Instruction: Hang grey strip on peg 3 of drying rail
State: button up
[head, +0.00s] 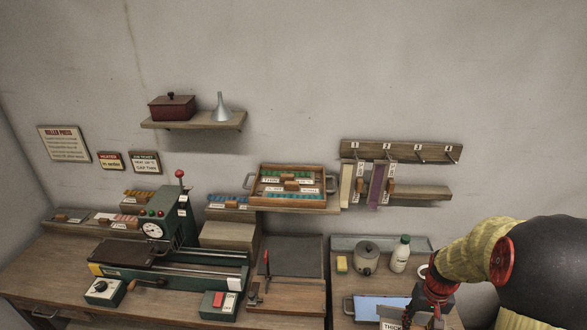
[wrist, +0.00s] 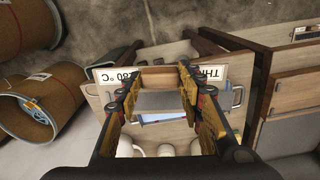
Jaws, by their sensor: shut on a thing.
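My gripper (head: 437,308) is low at the right in the head view, over the right-hand bench. In the wrist view my gripper (wrist: 158,76) is shut on a wooden grip between two white labels, one reading 180 °C. The grey strip (wrist: 155,102) shows below this grip, between the fingers; its far end is hidden. The drying rail (head: 378,151) is on the wall, up and left of my gripper. Peg 3 (head: 419,161) is bare. A cream strip (head: 346,186) hangs at peg 1 and a purple strip (head: 376,186) at peg 2.
A shelf (head: 425,194) sits beneath the rail. A pot (head: 366,258), a white bottle (head: 400,254) and a tray with a blue surface (head: 380,308) stand on the bench. A wooden tray (head: 291,205) of coloured pieces is left of the hanging strips. Wall space above the rail is clear.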

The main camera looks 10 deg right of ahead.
aim_at(393, 315)
jog(key=w+a, duration=0.1)
jog(key=w, duration=0.1)
jog(key=w+a, duration=0.1)
jog(key=w, duration=0.1)
jog(key=w+a, duration=0.1)
jog(key=w, duration=0.1)
jog(key=shift+w+a+f, duration=0.2)
jog(key=shift+a+f, duration=0.1)
jog(key=shift+a, duration=0.1)
jog(key=w+a+f+n, duration=0.1)
jog(key=w+a, duration=0.1)
jog(key=a, duration=0.4)
jog(key=w+a+f+n, duration=0.2)
jog(key=w+a, duration=0.1)
jog(key=a, duration=0.3)
jog(key=w+a+f+n+b, duration=0.1)
jog(key=w+a, duration=0.2)
jog(key=a, duration=0.4)
jog(key=shift+a+f, duration=0.1)
jog(key=shift+f, duration=0.25)
jog(key=shift+a+n, duration=0.3)
jog(key=shift+a, duration=0.1)
